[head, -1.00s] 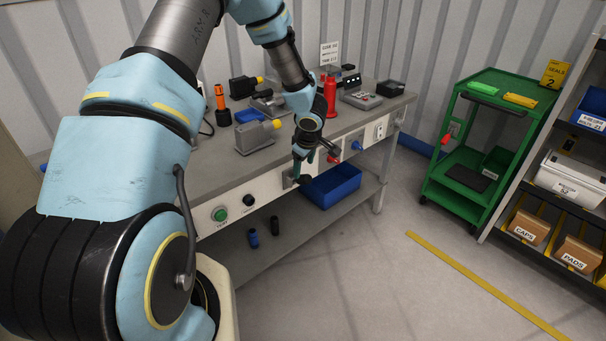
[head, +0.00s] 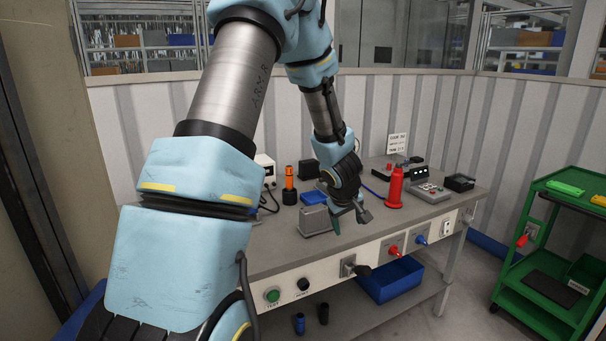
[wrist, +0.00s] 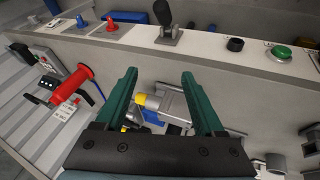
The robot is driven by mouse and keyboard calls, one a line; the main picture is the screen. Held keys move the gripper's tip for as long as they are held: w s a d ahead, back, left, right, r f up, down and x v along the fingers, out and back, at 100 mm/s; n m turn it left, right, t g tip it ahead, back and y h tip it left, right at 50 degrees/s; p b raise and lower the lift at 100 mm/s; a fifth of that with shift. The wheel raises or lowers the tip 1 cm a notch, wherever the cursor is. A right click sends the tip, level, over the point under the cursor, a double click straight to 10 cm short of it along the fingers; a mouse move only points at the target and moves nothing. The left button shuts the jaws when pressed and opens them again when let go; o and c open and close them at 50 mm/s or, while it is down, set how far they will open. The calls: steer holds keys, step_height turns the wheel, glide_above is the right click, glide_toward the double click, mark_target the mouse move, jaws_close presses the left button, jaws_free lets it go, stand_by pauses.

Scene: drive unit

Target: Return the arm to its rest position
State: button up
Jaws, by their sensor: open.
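My gripper (head: 350,217) is open and empty in the head view, above the front part of the workbench (head: 270,255). My arm reaches forward and bends down to it. In the wrist view my gripper (wrist: 158,85) shows two green fingers spread apart. A grey drive unit with a yellow end (wrist: 165,103) shows between and beyond the fingers, with nothing gripped. In the head view the grey unit (head: 314,221) stands on the bench just left of my gripper and is partly covered by it.
A red bottle-like tool (head: 394,188) and a grey control box (head: 432,190) stand to the right of my gripper. An orange-black flashlight (head: 290,186) stands to the left. A black lever (head: 357,268) sticks out of the bench front. A green cart (head: 545,275) stands at the right.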

steer(key=s+a+r+m+g+y, duration=0.1)
steer(key=s+a+r, duration=0.3)
steer(key=s+a, duration=0.5)
steer(key=s+a+r+m+g+y, duration=0.1)
steer(key=s+a+r+m, duration=0.3)
steer(key=s+a, duration=0.5)
steer(key=a+g, duration=0.1)
steer(key=a, duration=0.2)
steer(key=shift+s+g, duration=0.25)
steer(key=shift+g, duration=0.05)
stand_by(1.1)
